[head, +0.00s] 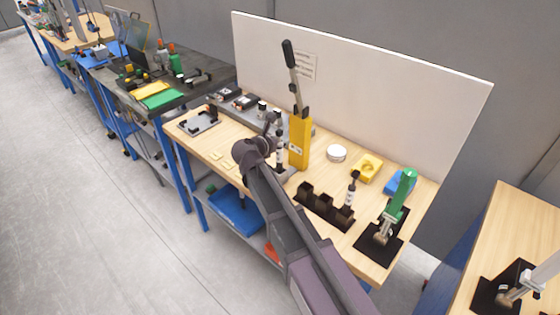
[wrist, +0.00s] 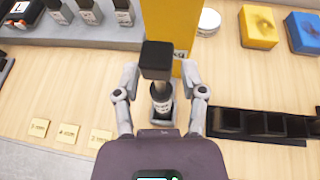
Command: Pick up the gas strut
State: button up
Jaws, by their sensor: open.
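The gas strut stands upright with a square black end (wrist: 157,60) on top, a thin grey rod below and a dark body with a white label (wrist: 161,106). In the head view its labelled body (head: 280,157) shows just beside my gripper. My gripper (wrist: 160,82) is open, with one finger on each side of the strut. I see gaps between the fingers and the rod. The strut's foot is partly hidden by my gripper's body.
A tall yellow post (head: 299,143) with a lever stands close behind the strut. A black slotted rack (head: 314,201) is to the right, with a similar strut (head: 351,187) at its right end. Small wooden tiles (wrist: 69,133) lie left. A white board (head: 375,85) closes the back.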

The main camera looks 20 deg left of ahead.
grip_shut()
jog(key=shift+r, duration=0.25)
dwell(0.3)
notch_tip(320, 180, up, 10)
jog(key=p, duration=1)
jog(key=shift+f, duration=0.2)
